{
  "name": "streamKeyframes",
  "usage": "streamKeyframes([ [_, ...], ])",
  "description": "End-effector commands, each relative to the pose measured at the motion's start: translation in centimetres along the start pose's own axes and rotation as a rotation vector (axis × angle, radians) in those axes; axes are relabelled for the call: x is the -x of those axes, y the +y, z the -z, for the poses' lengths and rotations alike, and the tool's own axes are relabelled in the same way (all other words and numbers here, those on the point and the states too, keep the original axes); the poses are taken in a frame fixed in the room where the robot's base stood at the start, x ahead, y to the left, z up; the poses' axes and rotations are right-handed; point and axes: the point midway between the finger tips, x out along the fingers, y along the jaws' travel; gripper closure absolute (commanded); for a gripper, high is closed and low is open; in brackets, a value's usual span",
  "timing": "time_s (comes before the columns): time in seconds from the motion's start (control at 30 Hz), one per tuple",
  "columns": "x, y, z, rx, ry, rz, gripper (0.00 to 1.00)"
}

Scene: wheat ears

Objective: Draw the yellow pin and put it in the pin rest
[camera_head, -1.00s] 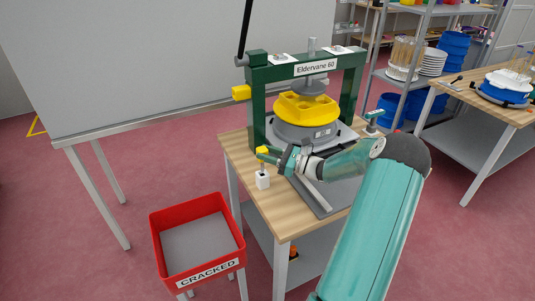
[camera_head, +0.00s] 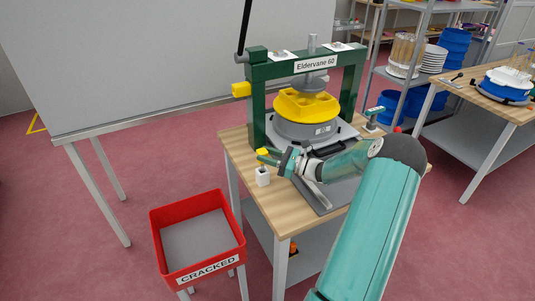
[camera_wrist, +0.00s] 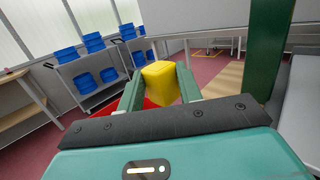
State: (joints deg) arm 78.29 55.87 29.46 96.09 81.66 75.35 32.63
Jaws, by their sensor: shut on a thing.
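My gripper (camera_head: 272,157) is shut on the yellow pin (camera_head: 262,152) by its block-shaped head. In the wrist view the yellow head (camera_wrist: 160,83) sits between the two green fingers. The pin rest (camera_head: 262,177), a small white block, stands at the table's left edge directly below the pin. A thin shank shows between the head and the rest; I cannot tell whether its tip is inside the rest. The green press (camera_head: 257,110), labelled Eldervane 60, stands behind, with a yellow block (camera_head: 241,91) on its left post.
A yellow mould (camera_head: 305,105) sits on a grey round base under the press. A red bin (camera_head: 197,195) labelled CRACKED stands left of the wooden table (camera_head: 250,200). A tool stand (camera_head: 373,118) is at the back right. A shelf (camera_head: 400,75) and another bench (camera_head: 475,95) are further right.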

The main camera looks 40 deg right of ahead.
Motion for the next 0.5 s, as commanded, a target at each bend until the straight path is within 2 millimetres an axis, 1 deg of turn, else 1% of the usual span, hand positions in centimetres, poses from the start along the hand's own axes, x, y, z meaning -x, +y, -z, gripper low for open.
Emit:
streamKeyframes([
  [0.5, 0.2, 0.0, 1.4, 0.0, -0.001, 0.0, 1.0],
])
